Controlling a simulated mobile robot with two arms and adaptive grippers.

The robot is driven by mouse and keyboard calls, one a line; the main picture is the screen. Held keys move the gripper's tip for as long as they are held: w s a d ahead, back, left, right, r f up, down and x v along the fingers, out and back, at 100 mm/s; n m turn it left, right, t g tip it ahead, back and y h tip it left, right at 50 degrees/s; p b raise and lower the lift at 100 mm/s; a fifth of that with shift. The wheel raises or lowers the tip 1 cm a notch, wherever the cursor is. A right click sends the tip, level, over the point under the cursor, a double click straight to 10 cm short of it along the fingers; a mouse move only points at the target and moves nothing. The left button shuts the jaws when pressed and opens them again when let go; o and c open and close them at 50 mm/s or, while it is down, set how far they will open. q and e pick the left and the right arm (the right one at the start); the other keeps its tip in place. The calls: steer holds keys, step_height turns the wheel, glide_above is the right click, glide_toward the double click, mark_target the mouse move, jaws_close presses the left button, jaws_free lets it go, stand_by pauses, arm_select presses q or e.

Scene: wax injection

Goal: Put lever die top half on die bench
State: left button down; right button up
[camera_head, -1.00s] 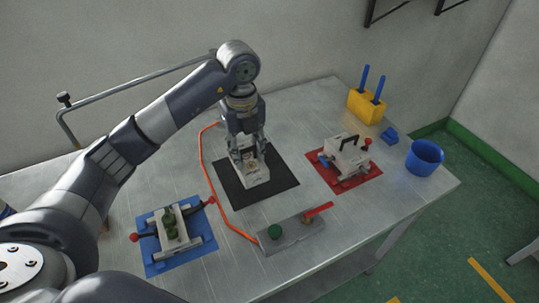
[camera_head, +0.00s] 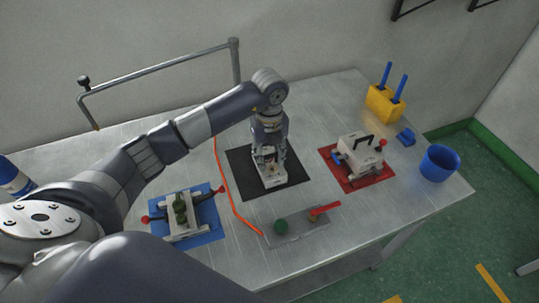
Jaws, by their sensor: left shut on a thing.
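My left gripper (camera_head: 269,155) comes down from above over the black mat (camera_head: 291,176) in the middle of the table. It is shut on a pale block, which I take as the lever die top half (camera_head: 270,180). The block is at the mat; I cannot tell whether it rests there or hovers just above. The gripper hides its upper part. A pale die part with green pieces and red-knobbed levers (camera_head: 182,212) lies on the blue mat (camera_head: 207,233), left of the gripper. My right gripper is not in view.
A pale die with a black handle (camera_head: 358,155) stands on the red mat (camera_head: 371,185). A grey plate (camera_head: 298,226) with a green knob and red handle lies in front. A yellow holder (camera_head: 383,104), a blue cup (camera_head: 438,164) and an orange hose (camera_head: 229,190) are also on the table.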

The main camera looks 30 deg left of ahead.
arm_select(q)
steer(key=shift+f, duration=0.25)
steer(key=shift+f, duration=0.1)
steer(key=shift+f, duration=0.1)
steer(key=c, duration=1.1)
jaws_free()
steer(key=shift+o, duration=0.5)
